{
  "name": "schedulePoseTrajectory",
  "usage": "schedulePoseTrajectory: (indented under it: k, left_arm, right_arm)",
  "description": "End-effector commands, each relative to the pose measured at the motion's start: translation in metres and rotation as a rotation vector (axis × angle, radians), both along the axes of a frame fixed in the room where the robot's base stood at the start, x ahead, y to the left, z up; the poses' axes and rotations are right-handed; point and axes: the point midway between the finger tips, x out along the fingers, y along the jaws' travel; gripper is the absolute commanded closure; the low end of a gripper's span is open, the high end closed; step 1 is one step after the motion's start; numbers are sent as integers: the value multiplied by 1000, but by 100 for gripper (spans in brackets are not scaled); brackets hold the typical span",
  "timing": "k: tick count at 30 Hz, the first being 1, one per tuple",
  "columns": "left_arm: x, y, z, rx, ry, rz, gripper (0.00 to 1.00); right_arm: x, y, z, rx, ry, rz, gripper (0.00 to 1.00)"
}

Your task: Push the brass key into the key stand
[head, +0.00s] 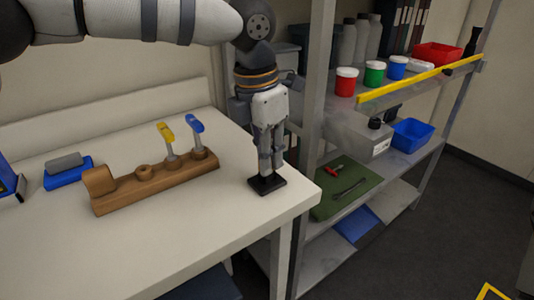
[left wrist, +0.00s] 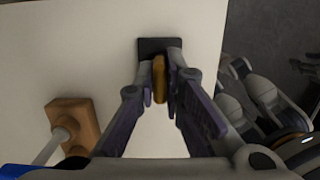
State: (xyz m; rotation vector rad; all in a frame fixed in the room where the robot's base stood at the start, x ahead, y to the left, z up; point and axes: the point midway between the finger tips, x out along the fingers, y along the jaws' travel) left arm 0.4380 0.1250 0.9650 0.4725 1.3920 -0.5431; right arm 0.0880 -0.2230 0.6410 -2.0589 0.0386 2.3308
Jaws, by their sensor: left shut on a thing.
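The brass key (left wrist: 160,80) is between the fingers of my left gripper (left wrist: 160,65), which is shut on it and points down. In the head view my left gripper (head: 266,170) stands upright over the near right corner of the table, and its fingers hide the key. The key stand, a small black block (head: 267,184), sits on the table right under the fingertips. It also shows in the left wrist view (left wrist: 152,46), just beyond the key. I cannot tell whether the key's tip is inside the stand.
A wooden rack (head: 140,189) on the white table holds a yellow-handled tool (head: 166,135) and a blue-handled tool (head: 195,126). A blue tray (head: 68,177) lies left of it. A metal shelf (head: 318,110) with jars and bins stands close right of the gripper. The front of the table is clear.

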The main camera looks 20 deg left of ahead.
Motion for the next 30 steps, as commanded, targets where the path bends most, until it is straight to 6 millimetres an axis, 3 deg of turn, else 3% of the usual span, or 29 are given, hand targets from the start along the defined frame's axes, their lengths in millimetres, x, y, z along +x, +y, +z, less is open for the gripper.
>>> schedulePoseTrajectory:
  k: [7,8,10,20,23,30]
  left_arm:
    - [0,0,-2,0,0,0,100]
    - [0,0,-2,0,0,0,84]
    - [0,0,-2,0,0,0,68]
    - [0,0,1,0,-1,0,67]
    - [-1,1,19,-2,-5,0,67]
    - [-7,6,83,-2,-5,1,67]
  right_arm:
    - [0,0,0,0,0,0,60]
    - [0,0,0,0,0,0,60]
    - [0,0,0,0,0,0,60]
    - [0,0,0,0,0,0,60]
    - [0,0,0,0,0,0,60]
    - [0,0,0,0,0,0,60]
